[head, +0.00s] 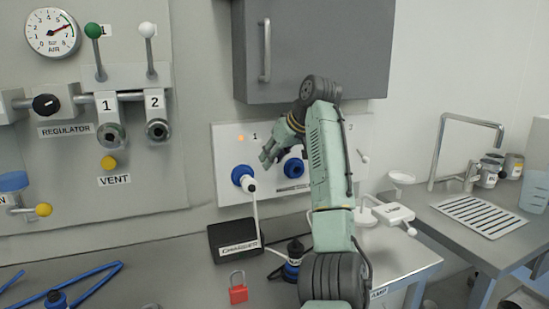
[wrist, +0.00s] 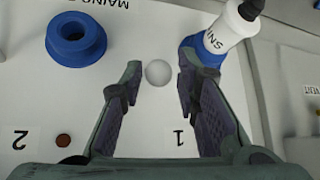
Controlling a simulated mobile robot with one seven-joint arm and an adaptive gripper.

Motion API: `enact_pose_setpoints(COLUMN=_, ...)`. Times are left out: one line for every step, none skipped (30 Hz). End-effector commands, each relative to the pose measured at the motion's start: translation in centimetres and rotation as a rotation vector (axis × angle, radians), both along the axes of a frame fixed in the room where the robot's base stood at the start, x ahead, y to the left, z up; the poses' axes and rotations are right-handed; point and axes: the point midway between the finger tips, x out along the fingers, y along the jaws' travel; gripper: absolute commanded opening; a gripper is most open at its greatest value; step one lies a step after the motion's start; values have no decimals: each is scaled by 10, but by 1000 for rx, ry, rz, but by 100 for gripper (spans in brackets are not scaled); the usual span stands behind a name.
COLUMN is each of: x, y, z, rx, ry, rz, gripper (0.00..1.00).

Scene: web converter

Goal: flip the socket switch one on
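The white socket panel (head: 222,147) hangs on the wall below the grey cabinet, with label "1" at its left and "2" at its right. My gripper (head: 268,155) is in front of the panel's left half, below label "1". In the wrist view, the round white knob of switch one (wrist: 158,72) shows between my open fingertips, with a gap on each side. The head view hides this knob behind my gripper. A plug (wrist: 228,32) sits in blue socket one (wrist: 196,58). An orange lamp (head: 240,138) shows beside label "1".
Empty blue socket two (wrist: 77,40) is beside the knob; a dark red lamp (wrist: 62,140) is near label "2". Switch two's white lever (head: 363,157) is at the panel's right. A charger box (head: 232,239) and red padlock (head: 238,290) are on the bench below.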

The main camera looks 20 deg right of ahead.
Motion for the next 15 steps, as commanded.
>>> enact_pose_setpoints(x=0, y=0, z=0, rx=0, ry=0, rz=0, gripper=35)
enact_pose_setpoints(x=0, y=0, z=0, rx=0, ry=0, rz=0, gripper=37)
enact_pose_setpoints(x=0, y=0, z=0, rx=-1, ry=0, rz=-1, gripper=39)
enact_pose_setpoints(x=0, y=0, z=0, rx=0, ry=-1, rz=-1, gripper=40)
enact_pose_setpoints(x=0, y=0, z=0, rx=0, ry=-1, rz=-1, gripper=40)
enact_pose_setpoints(x=0, y=0, z=0, rx=0, ry=-1, rz=-1, gripper=40)
enact_pose_setpoints(x=0, y=0, z=0, rx=0, ry=-1, rz=-1, gripper=40)
enact_pose_setpoints(x=0, y=0, z=0, rx=0, ry=-1, rz=-1, gripper=40)
enact_pose_setpoints(x=0, y=-1, z=0, rx=0, ry=-1, rz=-1, gripper=40)
enact_pose_setpoints(x=0, y=-1, z=0, rx=0, ry=-1, rz=-1, gripper=40)
enact_pose_setpoints(x=0, y=-1, z=0, rx=0, ry=-1, rz=-1, gripper=40)
enact_pose_setpoints(x=-1, y=-1, z=1, rx=0, ry=-1, rz=-1, gripper=40)
enact_pose_setpoints(x=-1, y=-1, z=2, rx=0, ry=-1, rz=-1, gripper=40)
enact_pose_setpoints(x=-2, y=-1, z=3, rx=0, ry=-1, rz=-1, gripper=40)
enact_pose_setpoints(x=-4, y=-2, z=6, rx=0, ry=-2, rz=-2, gripper=40)
